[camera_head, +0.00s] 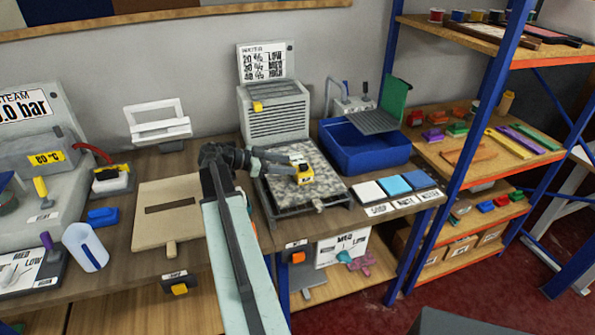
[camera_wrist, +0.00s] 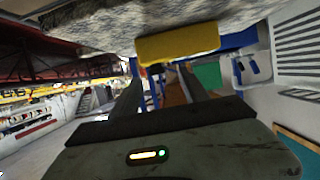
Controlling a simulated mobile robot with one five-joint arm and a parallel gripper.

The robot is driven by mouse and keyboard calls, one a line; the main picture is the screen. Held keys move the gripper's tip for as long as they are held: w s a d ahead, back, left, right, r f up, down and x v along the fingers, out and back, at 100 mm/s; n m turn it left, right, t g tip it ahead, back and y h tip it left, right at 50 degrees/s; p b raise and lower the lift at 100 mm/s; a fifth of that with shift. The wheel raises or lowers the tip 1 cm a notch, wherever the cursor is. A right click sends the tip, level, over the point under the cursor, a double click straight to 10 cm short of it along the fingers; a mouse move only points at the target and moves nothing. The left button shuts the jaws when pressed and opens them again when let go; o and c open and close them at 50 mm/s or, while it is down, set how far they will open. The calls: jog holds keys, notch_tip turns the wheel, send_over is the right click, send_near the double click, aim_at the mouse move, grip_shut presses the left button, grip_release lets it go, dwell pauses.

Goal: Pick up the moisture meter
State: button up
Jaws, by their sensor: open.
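The moisture meter appears to be the small yellow device (camera_head: 304,174) with a dark face, lying on the speckled grey rug piece (camera_head: 318,187) on a metal-framed stand. My gripper (camera_head: 291,164) reaches in from the left with its fingers apart, and its tips are right at the yellow device. In the wrist view, which looks upside down, the yellow body (camera_wrist: 178,45) lies just above the two open fingers (camera_wrist: 160,82), against the rug (camera_wrist: 85,28). I cannot tell whether the fingers touch it. Nothing is held between them.
A grey slatted box (camera_head: 275,110) stands behind the rug. A beige board (camera_head: 170,222) lies left of my arm. A blue-framed shelf (camera_head: 470,130) stands right.

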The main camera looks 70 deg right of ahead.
aim_at(302, 165)
jog(key=x, duration=0.2)
jog(key=b+x, duration=0.1)
jog(key=x, duration=0.2)
jog(key=shift+s+a+r, duration=0.1)
jog(key=shift+s+r, duration=0.05)
jog(key=shift+s, duration=0.15)
jog(key=shift+r, duration=0.1)
grip_shut()
notch_tip(302, 165, up, 10)
jog(key=p, duration=0.9)
jog(key=shift+p, duration=0.4)
